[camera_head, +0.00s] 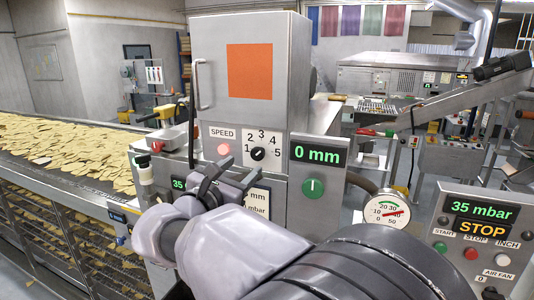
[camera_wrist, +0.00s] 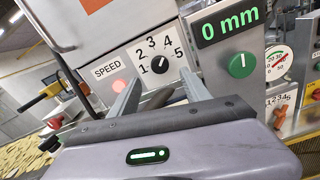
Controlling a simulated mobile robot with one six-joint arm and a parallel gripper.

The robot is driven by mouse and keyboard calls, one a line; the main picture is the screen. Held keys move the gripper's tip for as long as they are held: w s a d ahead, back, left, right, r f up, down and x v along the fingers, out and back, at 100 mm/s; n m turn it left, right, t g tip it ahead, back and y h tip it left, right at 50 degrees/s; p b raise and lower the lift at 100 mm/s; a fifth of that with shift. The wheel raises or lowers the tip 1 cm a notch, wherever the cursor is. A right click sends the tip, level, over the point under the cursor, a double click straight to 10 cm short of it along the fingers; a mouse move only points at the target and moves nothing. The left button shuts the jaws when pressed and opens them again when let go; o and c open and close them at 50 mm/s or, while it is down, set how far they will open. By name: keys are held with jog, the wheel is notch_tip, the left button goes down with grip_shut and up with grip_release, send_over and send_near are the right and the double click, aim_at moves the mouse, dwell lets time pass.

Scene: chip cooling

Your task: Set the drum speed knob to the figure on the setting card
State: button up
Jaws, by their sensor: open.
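The drum speed knob (camera_head: 258,154) is a small black knob with a white mark, on a white plate with figures 1 to 5 beside the word SPEED. It also shows in the wrist view (camera_wrist: 160,64), just beyond and between my fingertips; I cannot surely tell which figure its mark faces. My gripper (camera_head: 238,172) is open and empty, below and left of the knob in the head view. It also shows in the wrist view (camera_wrist: 161,80).
A green knob (camera_head: 313,187) sits under a "0 mm" display (camera_head: 318,154) right of the speed plate. A red lamp (camera_head: 223,149) is to the left. A round gauge (camera_head: 386,209) and a control box (camera_head: 482,240) stand at right. A chip-covered conveyor (camera_head: 60,150) runs at left.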

aim_at(256, 156)
jog(key=p+x, duration=0.1)
jog(key=x, duration=0.7)
grip_shut()
